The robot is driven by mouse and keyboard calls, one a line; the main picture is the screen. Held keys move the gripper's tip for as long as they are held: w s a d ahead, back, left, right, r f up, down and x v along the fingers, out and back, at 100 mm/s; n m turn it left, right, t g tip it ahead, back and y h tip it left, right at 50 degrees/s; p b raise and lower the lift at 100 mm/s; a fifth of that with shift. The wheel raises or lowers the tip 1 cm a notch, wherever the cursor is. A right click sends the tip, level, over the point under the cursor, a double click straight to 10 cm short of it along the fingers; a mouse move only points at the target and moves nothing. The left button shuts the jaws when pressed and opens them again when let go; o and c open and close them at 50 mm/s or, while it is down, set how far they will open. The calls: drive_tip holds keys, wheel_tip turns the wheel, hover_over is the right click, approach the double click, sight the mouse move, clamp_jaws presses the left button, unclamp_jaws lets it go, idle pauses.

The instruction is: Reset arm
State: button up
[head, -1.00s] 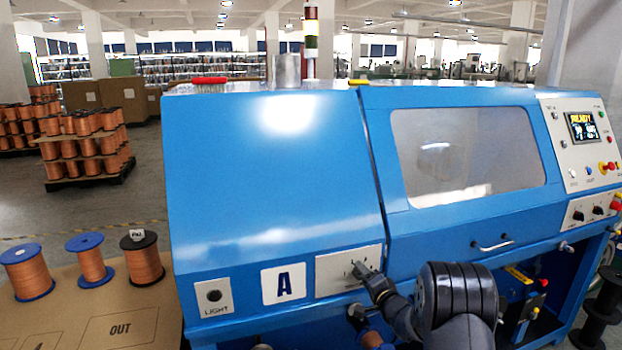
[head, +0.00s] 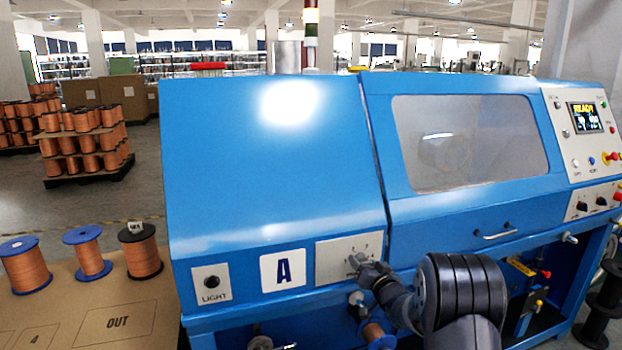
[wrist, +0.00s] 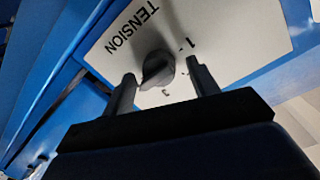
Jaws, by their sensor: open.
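My gripper (wrist: 160,85) is open in the wrist view, with one finger on each side of a dark rotary knob (wrist: 157,69). The knob sits on a white panel (wrist: 235,30) marked TENSION, with numbers around it. I cannot tell whether the fingers touch the knob. In the head view my gripper (head: 365,270) is at the lower part of this panel (head: 330,262) on the front of the blue machine (head: 270,170). The arm and gripper hide part of the panel there, and the knob is not clear.
A panel with a screen (head: 586,117) and buttons is at the machine's right end. A handle (head: 495,235) and a spool (head: 376,336) are near my arm. Several copper spools stand on a brown table (head: 60,320) at the left. Loaded pallets (head: 90,178) stand behind.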

drive_tip(key=shift+s+a+n+t+h+p, duration=0.15)
drive_tip(key=shift+n+p, duration=0.1)
drive_tip(key=shift+n, duration=1.4)
drive_tip(key=shift+w+n+t+h+p, duration=0.1)
drive_tip(key=shift+n+t+p, duration=0.1)
drive_tip(key=shift+n, duration=1.5)
drive_tip(key=shift+s+a+n+t+h+p, duration=0.15)
drive_tip(key=shift+n+p, duration=0.1)
drive_tip(key=shift+n, duration=1.4)
drive_tip(key=shift+w+d+f, duration=0.1)
